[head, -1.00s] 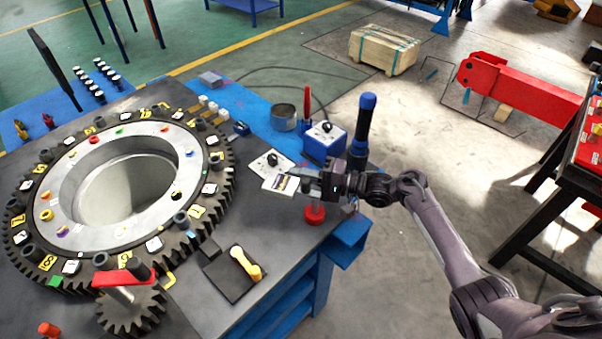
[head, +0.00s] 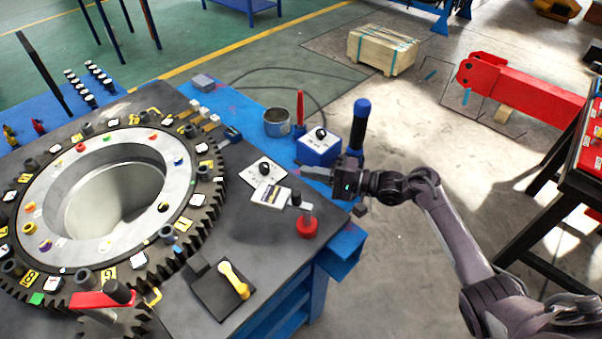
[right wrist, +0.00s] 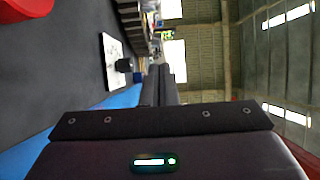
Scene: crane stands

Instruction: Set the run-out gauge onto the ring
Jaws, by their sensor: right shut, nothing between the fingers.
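The large toothed ring (head: 40,206) lies flat on the dark bench at the left of the head view, with coloured tags and bolts around its top. A small stand with a red round base (head: 306,228), a grey post and a black top stands upright on the bench near its right corner; it may be the run-out gauge, but I cannot tell for sure. My right gripper (head: 308,172) is shut and empty, above and behind this stand, apart from it. In the right wrist view its closed fingers (right wrist: 165,85) show, with a red base (right wrist: 22,8) at the upper left.
A white card with a black knob (head: 264,169) and another card (head: 270,196) lie left of the gripper. A blue box (head: 319,148), a blue-topped black cylinder (head: 360,125) and a tin (head: 277,122) stand behind. A yellow-handled piece (head: 234,280) lies in front.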

